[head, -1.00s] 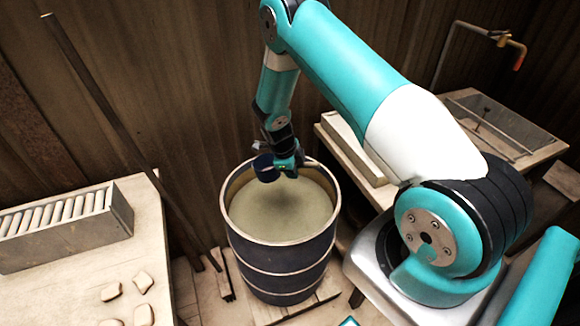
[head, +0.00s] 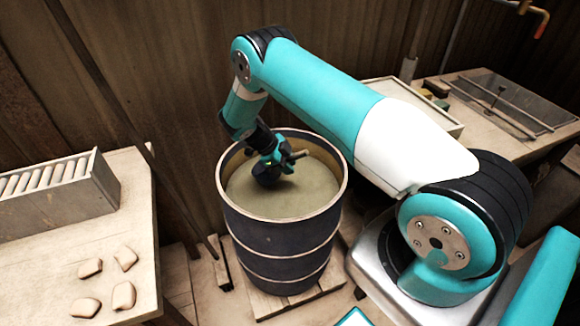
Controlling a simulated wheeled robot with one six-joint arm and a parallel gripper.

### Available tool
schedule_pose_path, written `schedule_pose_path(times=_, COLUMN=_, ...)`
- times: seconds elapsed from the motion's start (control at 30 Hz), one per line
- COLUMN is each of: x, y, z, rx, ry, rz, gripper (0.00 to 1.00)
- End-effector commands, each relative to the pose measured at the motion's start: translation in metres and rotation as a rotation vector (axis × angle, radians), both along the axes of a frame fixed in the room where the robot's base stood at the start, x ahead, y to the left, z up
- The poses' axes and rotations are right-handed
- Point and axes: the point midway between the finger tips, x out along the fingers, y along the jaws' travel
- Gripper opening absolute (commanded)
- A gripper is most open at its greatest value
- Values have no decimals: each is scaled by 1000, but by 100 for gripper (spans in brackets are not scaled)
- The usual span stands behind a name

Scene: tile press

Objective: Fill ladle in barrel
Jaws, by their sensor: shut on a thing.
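The barrel (head: 282,236) is dark blue with pale hoops and a pale rim, and holds a cloudy greenish-beige liquid (head: 305,196). It stands upright on a wooden pallet. My gripper (head: 280,158) is inside the barrel's rim, low over the liquid, and is shut on the ladle. The ladle's dark blue bowl (head: 266,172) hangs below the gripper, tilted, at or just above the liquid surface; I cannot tell if it touches. A short end of its handle (head: 298,155) sticks out to the right. The inside of the bowl is hidden.
A wooden table (head: 60,245) at left bears a grey rack (head: 55,200) of pale slats and several small tiles (head: 125,258).

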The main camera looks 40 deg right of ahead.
Motion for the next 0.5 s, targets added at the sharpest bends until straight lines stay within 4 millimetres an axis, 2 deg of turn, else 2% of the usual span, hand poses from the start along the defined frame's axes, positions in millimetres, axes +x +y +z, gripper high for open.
schedule_pose_path(times=0.03, x=1, y=2, z=-13, rx=-9, ry=12, rz=0, gripper=0)
schedule_pose_path(times=0.5, x=1, y=1, z=-68, rx=-8, ry=13, rz=0, gripper=0)
